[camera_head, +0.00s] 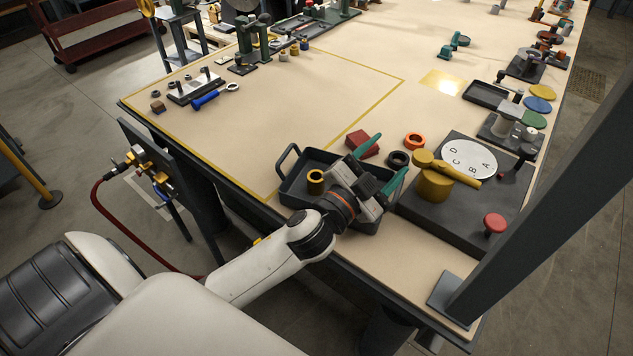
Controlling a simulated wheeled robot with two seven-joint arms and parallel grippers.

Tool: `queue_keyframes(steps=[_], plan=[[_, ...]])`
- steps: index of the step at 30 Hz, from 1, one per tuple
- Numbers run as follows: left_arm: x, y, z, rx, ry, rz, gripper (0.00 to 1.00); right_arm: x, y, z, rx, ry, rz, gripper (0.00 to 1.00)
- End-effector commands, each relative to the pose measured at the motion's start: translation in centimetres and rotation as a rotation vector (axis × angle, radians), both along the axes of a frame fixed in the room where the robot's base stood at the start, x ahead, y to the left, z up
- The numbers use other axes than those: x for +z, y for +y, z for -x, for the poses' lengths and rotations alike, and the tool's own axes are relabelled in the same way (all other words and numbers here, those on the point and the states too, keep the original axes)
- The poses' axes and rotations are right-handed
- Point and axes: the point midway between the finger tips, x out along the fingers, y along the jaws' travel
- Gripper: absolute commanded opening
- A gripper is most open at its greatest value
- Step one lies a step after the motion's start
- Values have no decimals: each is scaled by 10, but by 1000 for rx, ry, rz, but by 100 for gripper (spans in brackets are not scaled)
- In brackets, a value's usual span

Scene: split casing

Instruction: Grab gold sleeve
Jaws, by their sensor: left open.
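The gold sleeve (316,181), a short hollow cylinder with a dark bore, stands upright in the left part of a dark tray (292,192) with raised handles. My left gripper (381,164) reaches in from below and is over the right part of the tray. Its two green-tipped fingers are spread wide and point up and to the right, away from the sleeve. The gripper body is close to the right of the sleeve and hides part of the tray. My right gripper is not in view.
A dark red block (362,143) lies behind the tray. A black ring (397,159) and an orange ring (414,141) lie to its right. A dark plate (460,215) carries a gold clamp (434,184), lettered white dial (469,159) and red knob (494,223). The table's middle is clear.

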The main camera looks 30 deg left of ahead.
Motion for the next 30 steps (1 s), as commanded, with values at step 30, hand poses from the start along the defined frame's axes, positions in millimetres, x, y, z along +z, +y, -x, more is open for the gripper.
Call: queue_keyframes(steps=[30], plan=[[-43,149,-14,-1487,619,-1856,65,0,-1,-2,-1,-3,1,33]])
